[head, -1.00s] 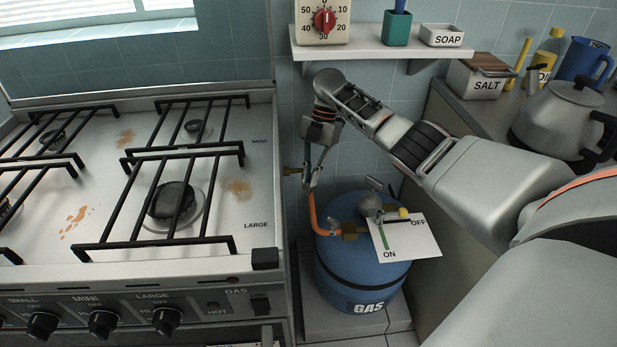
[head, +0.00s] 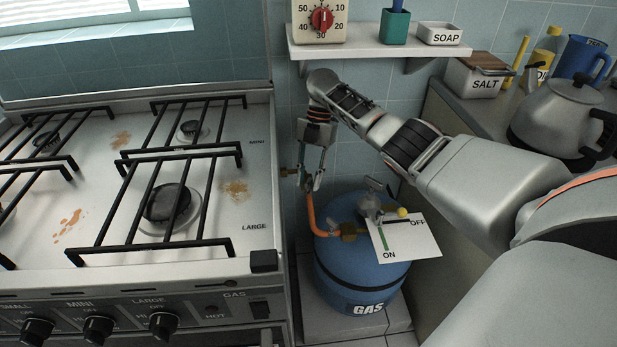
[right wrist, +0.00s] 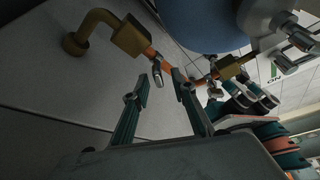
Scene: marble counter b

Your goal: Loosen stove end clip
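The orange hose (head: 311,212) runs from a brass fitting (head: 288,172) at the stove side to the brass inlet on the blue gas cylinder (head: 362,268). In the right wrist view, the stove end has a brass elbow (right wrist: 98,20) and nut (right wrist: 130,38). A small silver clip (right wrist: 157,70) sits on the hose just past that nut. My right gripper (head: 311,184) reaches down at the hose top. Its fingers are apart, with the clip ahead of and between the tips (right wrist: 160,88); contact is not clear. My left gripper is out of view.
The stove (head: 263,262) stands close on the left, and the tiled wall is behind. An ON/OFF card (head: 420,241) and silver regulator (head: 370,203) top the cylinder. A shelf (head: 375,50) hangs above my wrist. A kettle (head: 556,120) stands on the right counter.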

